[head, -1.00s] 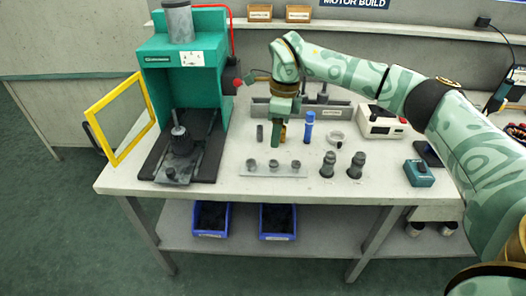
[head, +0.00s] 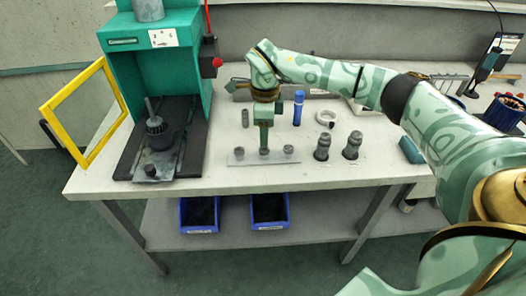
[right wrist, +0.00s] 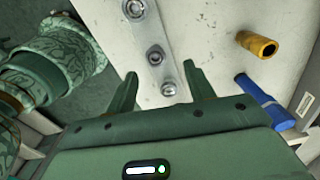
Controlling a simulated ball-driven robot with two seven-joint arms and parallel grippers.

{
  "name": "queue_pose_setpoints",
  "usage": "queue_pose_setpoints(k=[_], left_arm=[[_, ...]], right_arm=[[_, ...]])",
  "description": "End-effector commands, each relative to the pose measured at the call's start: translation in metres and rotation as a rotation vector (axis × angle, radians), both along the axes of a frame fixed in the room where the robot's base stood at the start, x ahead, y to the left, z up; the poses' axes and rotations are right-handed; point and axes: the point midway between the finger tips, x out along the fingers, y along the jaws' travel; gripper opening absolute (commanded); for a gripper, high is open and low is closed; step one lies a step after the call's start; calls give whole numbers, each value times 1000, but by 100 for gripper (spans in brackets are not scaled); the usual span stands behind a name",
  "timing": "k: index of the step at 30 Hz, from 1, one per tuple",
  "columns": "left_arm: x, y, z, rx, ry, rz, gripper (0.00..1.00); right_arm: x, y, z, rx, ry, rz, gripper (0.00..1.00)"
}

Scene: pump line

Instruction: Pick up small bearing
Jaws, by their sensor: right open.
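Several small bearings stand in a row on a pale plate (head: 228,158) on the bench: a left bearing (head: 239,153), a right bearing (head: 289,150), and a middle one hidden behind my right gripper (head: 264,150). In the right wrist view the row shows as an upper bearing (right wrist: 134,9), a middle bearing (right wrist: 155,56) and a lower bearing (right wrist: 169,89); the lower one looks smallest. My right gripper points down over the plate, open and empty, its fingers either side of the line of bearings. I cannot tell its exact height. My left gripper is not in view.
A blue tube (head: 298,107), a short brass-toned sleeve (right wrist: 257,44) and a pale ring (head: 326,117) stand behind the plate. Two dark stepped parts (head: 322,147) stand right of it. A green press (head: 160,65) with an open yellow guard (head: 82,113) is at left.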

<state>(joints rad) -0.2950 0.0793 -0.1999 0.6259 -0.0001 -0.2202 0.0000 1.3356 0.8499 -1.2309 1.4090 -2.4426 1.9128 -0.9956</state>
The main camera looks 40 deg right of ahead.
Motion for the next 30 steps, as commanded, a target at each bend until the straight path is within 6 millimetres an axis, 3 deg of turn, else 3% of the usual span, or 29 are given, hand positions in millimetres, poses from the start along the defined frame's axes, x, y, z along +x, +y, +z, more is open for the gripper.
queue_pose_setpoints(k=[7, 15, 19, 20, 30], left_arm=[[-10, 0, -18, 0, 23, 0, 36], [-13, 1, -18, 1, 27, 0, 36], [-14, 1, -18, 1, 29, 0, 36], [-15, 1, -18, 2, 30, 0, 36], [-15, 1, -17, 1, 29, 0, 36]], right_arm=[[-5, 5, -44, 0, 6, 0, 53], [-4, 5, -47, 0, 1, 0, 53], [-4, 5, -47, 0, 1, 0, 17], [-4, 5, -47, 0, 1, 0, 14], [-4, 5, -45, -1, 1, 0, 14]])
